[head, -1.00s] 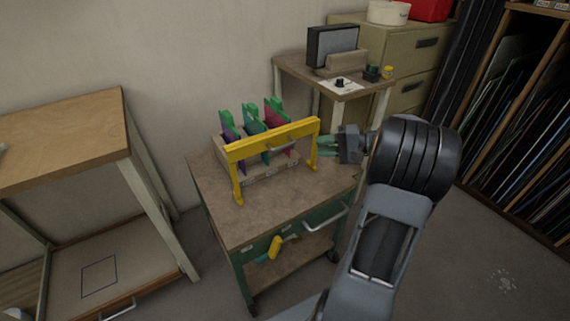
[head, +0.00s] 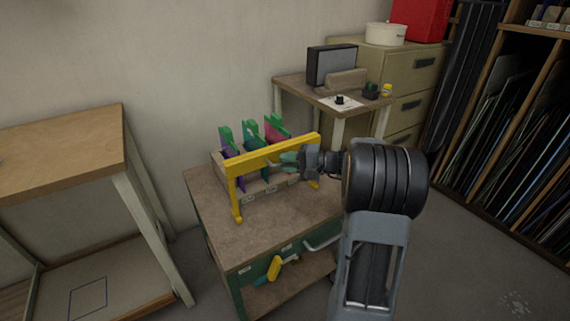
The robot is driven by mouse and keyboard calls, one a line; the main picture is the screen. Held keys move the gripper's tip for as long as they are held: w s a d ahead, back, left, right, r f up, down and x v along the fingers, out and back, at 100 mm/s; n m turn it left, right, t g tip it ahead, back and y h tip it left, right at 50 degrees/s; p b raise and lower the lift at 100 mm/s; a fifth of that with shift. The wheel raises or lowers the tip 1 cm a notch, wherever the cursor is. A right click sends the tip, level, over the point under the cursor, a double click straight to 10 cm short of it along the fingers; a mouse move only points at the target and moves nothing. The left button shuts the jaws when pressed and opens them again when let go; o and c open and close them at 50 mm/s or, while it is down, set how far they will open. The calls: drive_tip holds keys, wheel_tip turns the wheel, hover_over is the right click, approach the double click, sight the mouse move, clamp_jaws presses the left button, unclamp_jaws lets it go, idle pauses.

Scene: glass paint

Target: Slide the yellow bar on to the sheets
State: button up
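The yellow bar (head: 255,157) is a frame with two legs standing on the brown top of the green cart. It stands in front of a wooden rack (head: 249,189) with labels on its front. Several coloured sheets (head: 232,148), purple, teal and pink with green upper parts, stand upright in the rack behind the bar. The fingertips overlap the bar's middle region, where a handle showed earlier. I cannot tell whether they are closed on it.
The cart top (head: 245,228) is bare in front of the bar. A yellow-handled tool (head: 275,267) is at the cart's front. A wooden table (head: 70,145) stands at left. A small side table (head: 300,92) with a speaker-like box (head: 332,65) stands behind.

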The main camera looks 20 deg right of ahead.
drive_tip(key=shift+w+a, duration=0.3)
drive_tip(key=shift+a, duration=0.05)
drive_tip(key=shift+c, duration=0.4)
clamp_jaws()
